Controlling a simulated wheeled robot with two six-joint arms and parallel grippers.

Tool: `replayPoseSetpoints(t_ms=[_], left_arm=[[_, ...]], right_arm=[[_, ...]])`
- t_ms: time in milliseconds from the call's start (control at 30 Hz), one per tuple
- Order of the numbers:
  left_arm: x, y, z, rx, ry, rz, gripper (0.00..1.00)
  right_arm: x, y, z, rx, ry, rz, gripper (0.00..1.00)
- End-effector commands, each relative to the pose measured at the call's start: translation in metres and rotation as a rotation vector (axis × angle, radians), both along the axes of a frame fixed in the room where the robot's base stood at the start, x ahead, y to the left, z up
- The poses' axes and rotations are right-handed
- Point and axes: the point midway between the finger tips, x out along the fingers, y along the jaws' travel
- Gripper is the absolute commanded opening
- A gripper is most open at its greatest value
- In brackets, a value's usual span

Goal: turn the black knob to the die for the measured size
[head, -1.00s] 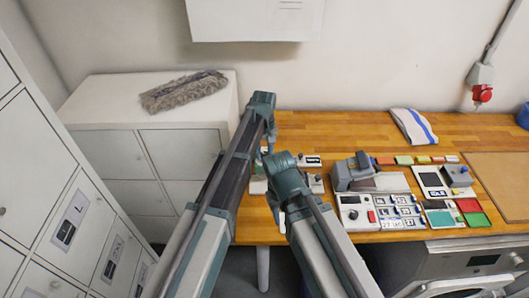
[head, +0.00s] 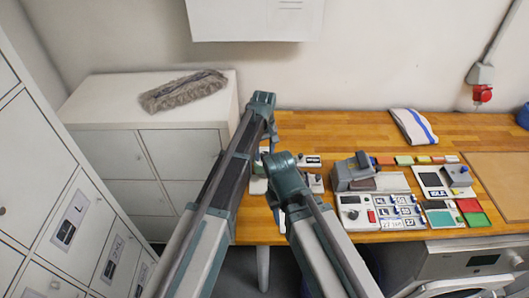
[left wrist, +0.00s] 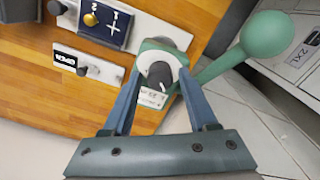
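In the left wrist view a black knob (left wrist: 159,76) with a light pointer mark sits in a white and green round mount. My left gripper (left wrist: 161,80) is open, with one blue finger on each side of the knob. A narrow gap seems to show on each side, but contact is hard to judge. A strip with small coloured marks (left wrist: 152,97) lies just below the knob, partly covered by it. In the head view my arms hide the knob. My right gripper is mostly hidden behind its own arm link, so its fingers cannot be read.
A green ball (left wrist: 268,38) on a green bar stands close to the knob. A dark blue panel (left wrist: 108,22) with a brass knob and a black label plate (left wrist: 78,62) lie nearby. On the wooden bench (head: 350,124), a grey device (head: 352,172) and several small panels stand right of my arms.

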Motion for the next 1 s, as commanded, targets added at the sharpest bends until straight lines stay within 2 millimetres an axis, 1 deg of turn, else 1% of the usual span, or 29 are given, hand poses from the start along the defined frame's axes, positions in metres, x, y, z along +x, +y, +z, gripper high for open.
replayPoseSetpoints(t_ms=[367, 567, 767, 1000], left_arm=[[0.000, 0.000, 0.001, 0.000, 0.000, -0.001, 0.69], [0.000, 0.000, 0.010, 0.000, 0.000, -0.001, 0.69], [0.000, 0.000, 0.031, 0.000, 0.000, -0.001, 0.69], [0.000, 0.000, 0.068, 0.000, 0.000, -0.001, 0.69]], right_arm=[[0.000, 0.000, 0.001, 0.000, 0.000, 0.000, 0.38], [0.000, 0.000, 0.010, 0.000, 0.000, 0.000, 0.38], [0.000, 0.000, 0.031, 0.000, 0.001, -0.001, 0.38], [0.000, 0.000, 0.068, 0.000, 0.002, 0.002, 0.38]])
